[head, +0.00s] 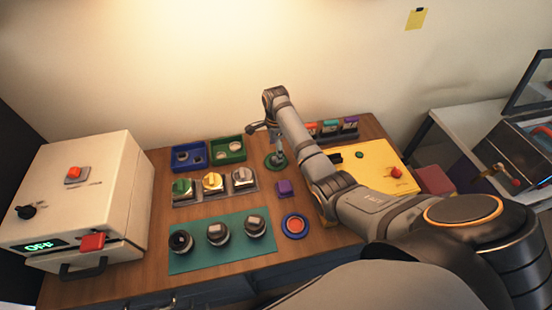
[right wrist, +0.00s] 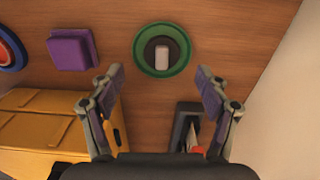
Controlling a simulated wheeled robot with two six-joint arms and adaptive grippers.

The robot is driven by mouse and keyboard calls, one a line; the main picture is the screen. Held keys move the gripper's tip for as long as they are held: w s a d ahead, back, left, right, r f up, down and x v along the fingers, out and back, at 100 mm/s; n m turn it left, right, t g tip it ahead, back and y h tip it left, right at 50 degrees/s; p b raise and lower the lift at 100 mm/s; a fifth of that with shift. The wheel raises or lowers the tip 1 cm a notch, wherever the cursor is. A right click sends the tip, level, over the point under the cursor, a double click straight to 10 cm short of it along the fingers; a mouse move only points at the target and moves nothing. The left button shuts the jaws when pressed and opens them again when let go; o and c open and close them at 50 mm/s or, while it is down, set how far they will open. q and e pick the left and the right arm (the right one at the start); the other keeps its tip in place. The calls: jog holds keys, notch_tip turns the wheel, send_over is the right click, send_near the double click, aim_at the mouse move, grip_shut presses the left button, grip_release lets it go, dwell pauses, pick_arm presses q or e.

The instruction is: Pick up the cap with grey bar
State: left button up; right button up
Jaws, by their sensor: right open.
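A dark round cap with a pale grey bar (right wrist: 162,53) sits in a green round dish (right wrist: 143,61) on the wooden table, in the right wrist view. In the head view the green dish (head: 268,163) is at the back middle, partly hidden by my right gripper (head: 277,157). In the right wrist view my right gripper (right wrist: 160,74) is open and empty. Its two fingertips are apart, with the cap beyond them, between their lines. They do not appear to touch the cap. My left gripper is not in view.
A purple block (head: 284,188) and a blue-red round dish (head: 295,226) stand close by. A yellow case (head: 372,158) is at right. Several lens-like parts stand on a teal mat (head: 206,258) and a grey rack (head: 215,194). A white machine (head: 95,190) is at left.

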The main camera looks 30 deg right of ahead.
aim_at(275, 156)
jog(key=shift+f+p, duration=0.3)
jog(key=shift+f, duration=0.3)
notch_tip(275, 156, down, 3)
jog(key=shift+w+a+r, duration=0.1)
jog(key=shift+f, duration=0.45)
jog(key=shift+w+f, duration=0.1)
jog(key=shift+f, duration=0.05)
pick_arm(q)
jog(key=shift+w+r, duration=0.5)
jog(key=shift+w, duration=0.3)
pick_arm(e)
jog(key=c, duration=0.9)
